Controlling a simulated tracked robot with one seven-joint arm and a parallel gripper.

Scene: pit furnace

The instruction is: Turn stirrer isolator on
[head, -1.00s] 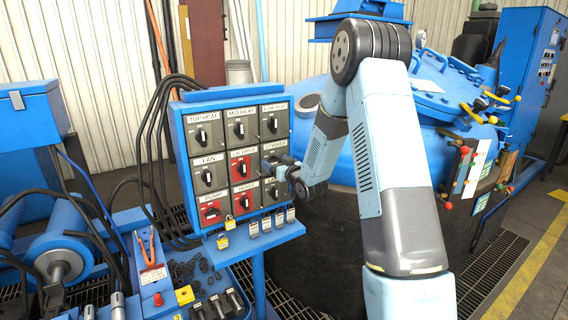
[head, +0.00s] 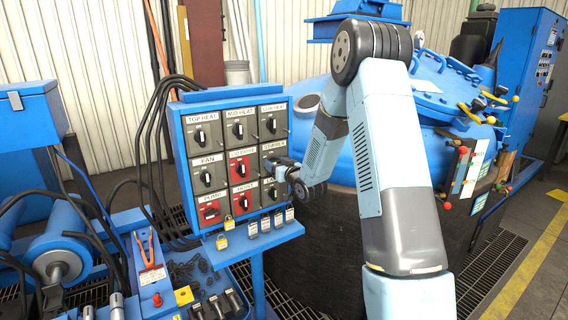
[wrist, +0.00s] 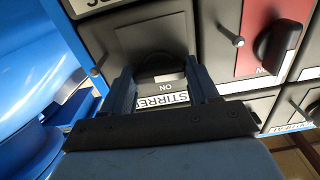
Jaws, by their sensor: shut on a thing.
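The stirrer isolator (wrist: 190,50) is a grey box with a black rotary knob and a STIRRER label, upside down in the wrist view. In the head view it is at the right of the panel's middle row, its label (head: 273,145) partly visible. My gripper (wrist: 160,76) is in front of it, its two fingers either side of the dark knob (wrist: 155,62) and shut on it. The word ON shows just below the knob in the wrist view. The knob's exact angle is mostly hidden by the fingers. My gripper (head: 276,165) also covers it in the head view.
The blue panel (head: 180,150) carries several other isolators, including a red one (head: 240,168) left of the stirrer. Padlocks (head: 265,224) hang along its lower ledge. A large blue-lidded furnace vessel (head: 345,160) stands close at right. Cables run at the panel's left.

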